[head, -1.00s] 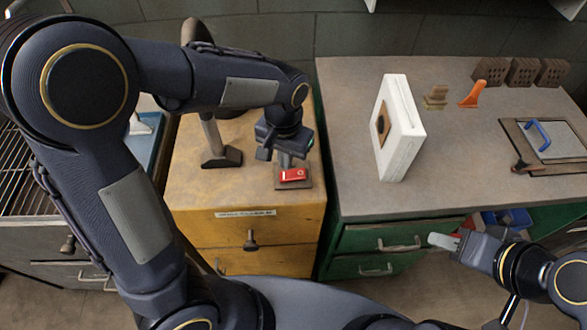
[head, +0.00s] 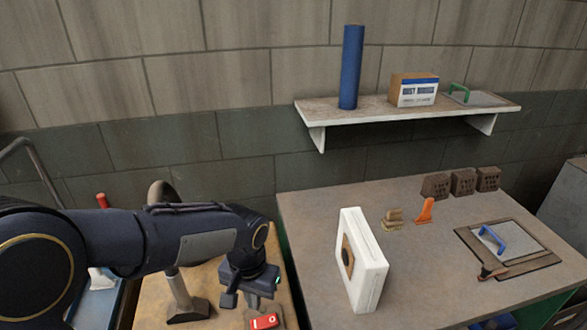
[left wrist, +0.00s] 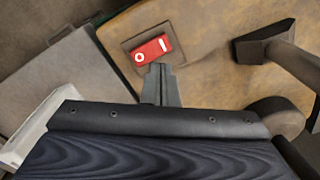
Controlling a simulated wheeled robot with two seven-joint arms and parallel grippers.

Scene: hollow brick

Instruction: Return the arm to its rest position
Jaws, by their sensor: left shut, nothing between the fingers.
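My left gripper (head: 249,296) is over the yellow cabinet top in the head view, just behind a red switch (head: 265,321) with a white ring mark. In the left wrist view its fingers (left wrist: 158,72) are together and empty, their tips close to the red switch (left wrist: 152,50) on its dark plate. I cannot tell whether the tips touch it. My left arm reaches in from the left. My right gripper is out of the head view now.
A dark-based stand (head: 187,308) is left of my left gripper. A white hollow block (head: 368,262) stands on the grey-brown bench (head: 315,205). A shelf (head: 375,108) hangs above.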

